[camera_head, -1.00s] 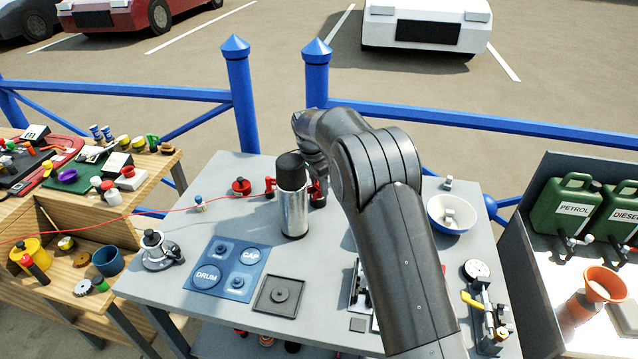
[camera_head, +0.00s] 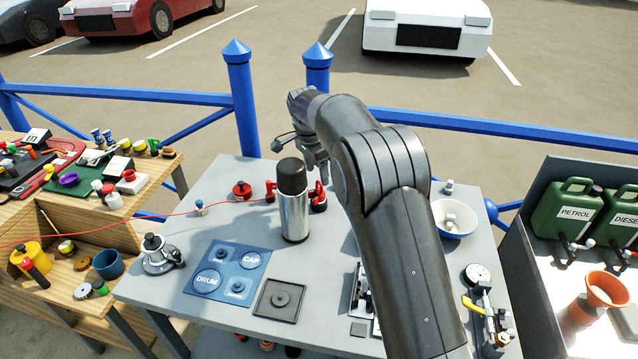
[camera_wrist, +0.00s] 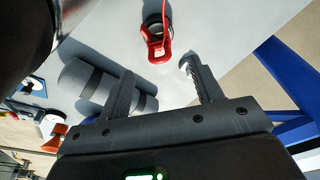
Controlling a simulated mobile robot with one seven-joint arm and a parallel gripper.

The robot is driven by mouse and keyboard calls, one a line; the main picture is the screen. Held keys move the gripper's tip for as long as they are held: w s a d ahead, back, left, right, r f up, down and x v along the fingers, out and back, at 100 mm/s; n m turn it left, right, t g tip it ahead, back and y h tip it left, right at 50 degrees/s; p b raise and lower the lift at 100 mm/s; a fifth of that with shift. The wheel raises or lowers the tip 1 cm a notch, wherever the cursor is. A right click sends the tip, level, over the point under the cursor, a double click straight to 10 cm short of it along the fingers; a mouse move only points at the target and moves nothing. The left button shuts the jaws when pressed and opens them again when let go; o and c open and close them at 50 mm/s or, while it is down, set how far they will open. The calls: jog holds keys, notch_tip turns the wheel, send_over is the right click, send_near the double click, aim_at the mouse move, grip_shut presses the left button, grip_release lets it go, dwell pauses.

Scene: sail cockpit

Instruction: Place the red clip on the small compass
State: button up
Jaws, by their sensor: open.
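A red clip-like piece (camera_head: 318,194) sits with a dark round part at the table's far side, just right of the steel flask. A second small red piece (camera_head: 271,190) stands left of the flask, where the thin red line ends. I cannot tell which is the task's clip, nor pick out the small compass for certain. In the wrist view a red looped piece (camera_wrist: 158,48) lies against a dark round thing (camera_wrist: 153,24), beyond my fingertips. My gripper (camera_wrist: 160,84) is open and empty, apart from the red piece. In the head view my arm partly hides it.
The steel flask (camera_head: 294,215) with a black top stands close to the red pieces. A red round item (camera_head: 241,190), a blue panel (camera_head: 226,273), a black square tray (camera_head: 279,298) and a white bowl (camera_head: 455,222) are also on the grey table. Blue railing runs behind.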

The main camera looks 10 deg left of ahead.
jog(key=shift+s+a+r, duration=0.1)
jog(key=shift+s+r, duration=0.05)
jog(key=shift+r, duration=1.2)
jog(key=shift+s+a+r, duration=0.1)
jog(key=shift+s+r, duration=0.05)
jog(key=shift+r, duration=1.15)
jog(key=s+d+r+n+t+y, duration=0.1)
jog(key=s+d+r, duration=0.4)
jog(key=d, duration=0.2)
jog(key=s+d+r+n, duration=0.2)
jog(key=s+d+r, duration=0.25)
jog(key=d, duration=0.35)
jog(key=s+d+r+n+t+y, duration=0.1)
jog(key=s+d+r, duration=0.3)
jog(key=s+d, duration=0.25)
jog(key=s+d+f+n, duration=0.1)
jog(key=s+d+f, duration=0.1)
jog(key=s, duration=0.5)
jog(key=s+d+f+n+t, duration=0.1)
jog(key=s+d+f+n, duration=0.1)
jog(key=s+d, duration=0.3)
jog(key=s+d+f+n+t, duration=0.1)
jog(key=s+d, duration=0.3)
jog(key=s, duration=0.7)
jog(key=shift+f+n+h, duration=0.4)
jog(key=shift+f+n, duration=0.1)
jog(key=shift+f, duration=0.2)
